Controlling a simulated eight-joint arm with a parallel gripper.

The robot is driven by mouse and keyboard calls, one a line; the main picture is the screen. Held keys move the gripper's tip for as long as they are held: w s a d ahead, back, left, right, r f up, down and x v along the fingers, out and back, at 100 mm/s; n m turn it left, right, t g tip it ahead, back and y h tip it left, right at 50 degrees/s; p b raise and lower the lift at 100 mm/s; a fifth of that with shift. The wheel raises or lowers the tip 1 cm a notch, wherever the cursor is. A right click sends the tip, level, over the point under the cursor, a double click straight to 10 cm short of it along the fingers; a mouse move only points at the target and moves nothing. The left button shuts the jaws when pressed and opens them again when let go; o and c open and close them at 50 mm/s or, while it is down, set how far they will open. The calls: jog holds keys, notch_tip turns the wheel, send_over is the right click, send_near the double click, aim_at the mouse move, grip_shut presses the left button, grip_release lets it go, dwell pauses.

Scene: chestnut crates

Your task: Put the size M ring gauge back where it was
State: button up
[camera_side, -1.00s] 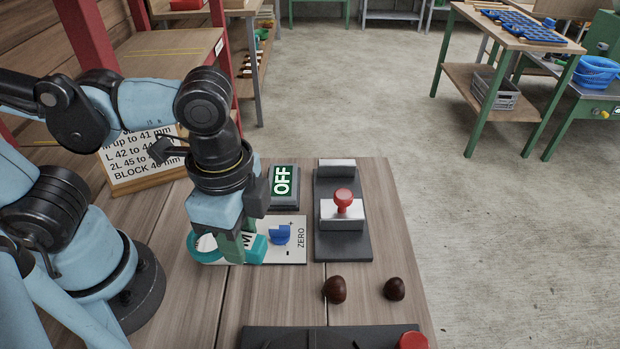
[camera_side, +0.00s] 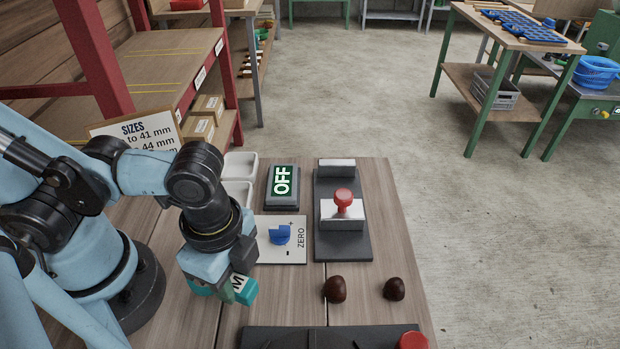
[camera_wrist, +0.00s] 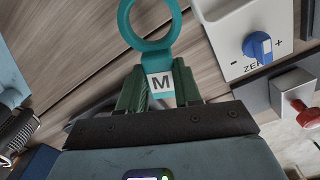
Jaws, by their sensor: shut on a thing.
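The size M ring gauge (camera_wrist: 153,46) is a teal ring on a handle with a white label marked M. My gripper (camera_wrist: 160,88) is shut on its handle, one green finger on each side of the label in the wrist view. The ring sticks out beyond the fingertips over bare wooden bench. In the side view, my gripper (camera_side: 232,285) holds the gauge at the front left of the bench, and the gauge's teal handle with the M (camera_side: 243,289) shows below my wrist. The ring is mostly hidden there.
The white ZERO panel (camera_side: 291,252) with a blue knob (camera_side: 281,235) lies behind and right of my gripper. An OFF box (camera_side: 283,187), white trays (camera_side: 238,191), a black stand with a red knob (camera_side: 343,197) and two chestnuts (camera_side: 335,289) are nearby. A sizes sign (camera_side: 140,137) stands behind my arm.

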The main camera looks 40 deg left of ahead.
aim_at(235, 288)
jog(key=shift+f, duration=1.55)
jog(key=shift+f, duration=0.1)
jog(key=o, duration=0.9)
jog(key=shift+o, duration=0.2)
jog(key=shift+r, duration=6.05)
jog(key=w+a+n+t, duration=0.7)
jog(key=w+a+n, duration=0.6)
jog(key=w+a, duration=0.1)
jog(key=shift+w+a+r+n, duration=0.3)
jog(key=shift+w+a+r, duration=0.1)
jog(key=shift+w, duration=0.1)
jog(key=shift+d, duration=0.1)
